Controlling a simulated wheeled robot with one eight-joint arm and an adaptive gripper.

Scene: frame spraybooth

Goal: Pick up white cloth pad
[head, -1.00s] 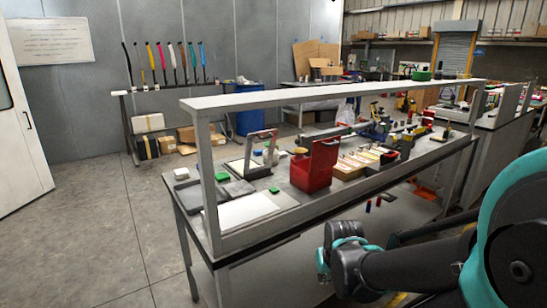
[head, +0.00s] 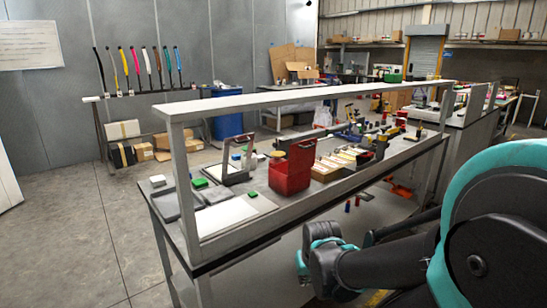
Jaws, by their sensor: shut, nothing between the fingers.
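A small white block-like item (head: 158,181) lies at the far left corner of the workbench (head: 215,255); it may be the white cloth pad, but it is too small to tell. A larger flat white sheet (head: 228,217) lies near the bench's front left, partly behind the frame post. My arm reaches in from the lower right, and its grey and teal joint shows in front of the bench. My gripper's fingers do not show in the head view.
A grey tray (head: 168,207) and green-topped items (head: 200,183) sit near the small white item. Floor (head: 65,225) at left is clear.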

